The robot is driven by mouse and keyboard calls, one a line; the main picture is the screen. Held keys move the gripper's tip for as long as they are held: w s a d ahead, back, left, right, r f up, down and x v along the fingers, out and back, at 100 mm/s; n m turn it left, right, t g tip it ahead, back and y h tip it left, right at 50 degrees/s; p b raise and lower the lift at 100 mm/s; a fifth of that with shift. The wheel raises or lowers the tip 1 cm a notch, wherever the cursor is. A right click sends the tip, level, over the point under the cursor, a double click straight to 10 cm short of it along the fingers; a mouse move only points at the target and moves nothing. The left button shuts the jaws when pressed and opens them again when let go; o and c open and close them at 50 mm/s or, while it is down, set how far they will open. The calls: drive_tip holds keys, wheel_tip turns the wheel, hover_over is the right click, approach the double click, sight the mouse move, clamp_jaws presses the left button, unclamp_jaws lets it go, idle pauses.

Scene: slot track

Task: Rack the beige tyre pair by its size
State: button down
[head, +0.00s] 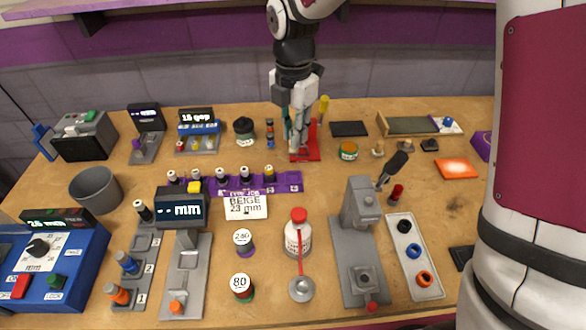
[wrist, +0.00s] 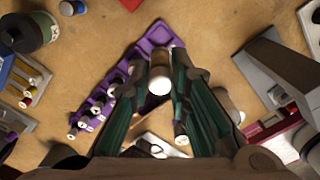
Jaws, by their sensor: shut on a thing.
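My gripper (head: 298,148) hangs over the back middle of the bench, near a red stand. In the wrist view, its dark green fingers (wrist: 160,78) are shut on a small brownish cylinder with a white end (wrist: 159,85), likely the beige tyre pair. Its true colour is hard to tell, and it is hidden in the head view. The purple rack (head: 292,181) stands in front of the gripper and holds several small white-topped pieces. It also shows left of the fingers in the wrist view (wrist: 158,35). A white card (head: 246,207) before it reads "BEIGE 23 mm". A grey gauge (head: 181,209) displays "-- mm".
A red-capped bottle (head: 298,235) and a grey press (head: 361,240) stand front right of the rack. A blue control box (head: 60,262) and a grey cup (head: 95,189) are at left.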

wheel_tip(320, 180, down, 9)
drive_tip(key=shift+f, duration=0.1)
idle(0.4)
drive_tip(key=shift+f, duration=0.2)
drive_tip(key=c, duration=1.5)
unclamp_jaws()
drive_tip(key=shift+r, duration=0.1)
wheel_tip(320, 180, up, 12)
drive_tip(key=shift+r, duration=0.15)
drive_tip(key=shift+s, duration=0.1)
